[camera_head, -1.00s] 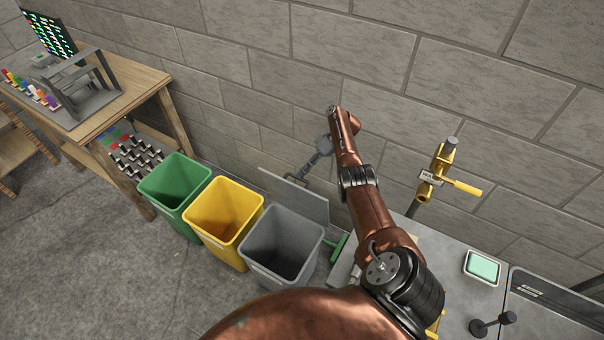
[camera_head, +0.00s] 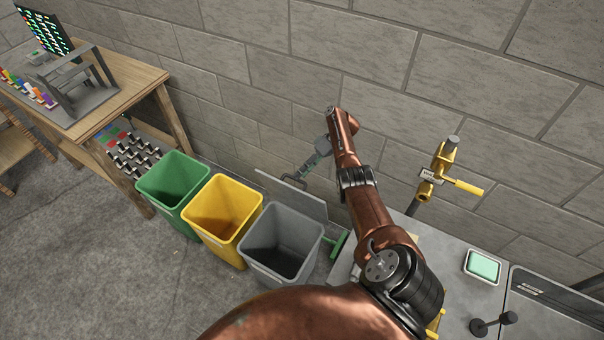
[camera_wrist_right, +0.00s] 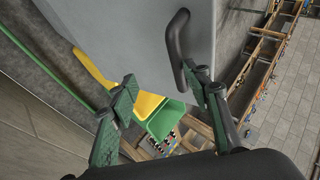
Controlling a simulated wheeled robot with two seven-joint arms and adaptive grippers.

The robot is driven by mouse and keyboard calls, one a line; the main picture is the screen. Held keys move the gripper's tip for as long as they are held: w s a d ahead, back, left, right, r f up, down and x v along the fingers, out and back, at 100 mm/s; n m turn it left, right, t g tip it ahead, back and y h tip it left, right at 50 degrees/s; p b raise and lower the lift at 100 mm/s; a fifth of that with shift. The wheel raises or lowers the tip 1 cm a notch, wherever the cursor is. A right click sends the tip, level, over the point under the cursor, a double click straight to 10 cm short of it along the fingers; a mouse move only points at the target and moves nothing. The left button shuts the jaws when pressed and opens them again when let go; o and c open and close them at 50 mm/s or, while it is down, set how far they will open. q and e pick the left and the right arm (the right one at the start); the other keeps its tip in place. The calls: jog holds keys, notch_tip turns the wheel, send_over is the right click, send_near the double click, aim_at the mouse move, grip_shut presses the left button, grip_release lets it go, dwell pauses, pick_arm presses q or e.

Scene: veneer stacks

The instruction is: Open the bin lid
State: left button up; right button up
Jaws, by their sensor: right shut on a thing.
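The grey bin (camera_head: 262,262) stands open at the right end of the bin row, its dark inside visible. Its grey lid (camera_head: 308,203) is raised behind it, tilted up near the wall. In the right wrist view the lid (camera_wrist_right: 135,28) is a broad grey panel with a dark bar handle (camera_wrist_right: 178,45). My right gripper (camera_head: 297,180) is at the lid's upper edge, shut on the handle. In the right wrist view its green-and-black fingers (camera_wrist_right: 165,92) lie either side of the handle's lower end; the exact contact is hard to see. My left gripper is not in view.
A yellow bin (camera_head: 232,240) and a green bin (camera_head: 160,212) stand open to the left. A wooden workbench (camera_head: 142,88) is farther left. A grey counter (camera_head: 455,262) with a yellow-handled fixture (camera_head: 435,175) is at right. The block wall (camera_head: 260,60) is close behind the lid.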

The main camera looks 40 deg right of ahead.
jog(key=v, duration=0.7)
jog(key=shift+s+d, duration=0.1)
dwell(0.4)
